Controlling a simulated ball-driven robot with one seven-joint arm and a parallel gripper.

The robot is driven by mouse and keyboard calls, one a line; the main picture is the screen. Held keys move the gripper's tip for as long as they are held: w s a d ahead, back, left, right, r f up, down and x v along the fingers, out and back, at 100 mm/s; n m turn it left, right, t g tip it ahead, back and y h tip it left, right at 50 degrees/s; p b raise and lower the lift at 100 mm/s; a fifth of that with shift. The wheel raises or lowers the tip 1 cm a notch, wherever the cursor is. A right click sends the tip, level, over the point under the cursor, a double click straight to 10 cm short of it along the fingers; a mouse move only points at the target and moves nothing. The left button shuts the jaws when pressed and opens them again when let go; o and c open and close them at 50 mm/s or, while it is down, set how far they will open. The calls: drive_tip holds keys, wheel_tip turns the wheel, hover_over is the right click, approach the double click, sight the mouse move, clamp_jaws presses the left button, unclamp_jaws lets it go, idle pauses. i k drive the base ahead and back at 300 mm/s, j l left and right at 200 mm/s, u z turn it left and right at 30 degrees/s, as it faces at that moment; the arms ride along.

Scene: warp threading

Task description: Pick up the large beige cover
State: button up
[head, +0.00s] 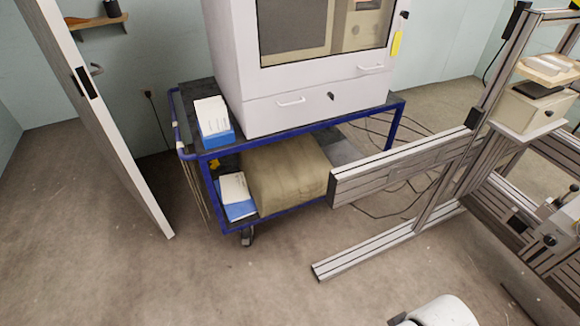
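The large beige cover (285,172) is a boxy, cloth-like shape on the lower shelf of a blue-framed cart (295,137). Its front and top show, and its right end is partly hidden behind a metal profile beam. Whether something lies under it cannot be seen. My gripper is not in view. A white rounded part at the bottom edge, right of the middle, looks like part of my arm, well apart from the cover.
A metal profile frame (400,165) stands right of the cart, its foot beam (365,257) on the floor. A white cabinet (315,95) stands on the cart. Blue-white boxes (236,195) sit left of the cover. Cables lie behind. Floor in front is clear.

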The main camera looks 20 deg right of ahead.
sight(288, 173)
drive_tip(key=i+l+u, duration=0.1)
drive_tip(key=i, duration=0.35)
drive_tip(key=i+l+u, duration=0.15)
drive_tip(key=i, duration=0.35)
drive_tip(key=i+l+u, duration=0.1)
drive_tip(key=i, duration=0.35)
drive_tip(key=i+l+u, duration=0.1)
drive_tip(key=i+l, duration=0.15)
drive_tip(key=i, duration=0.2)
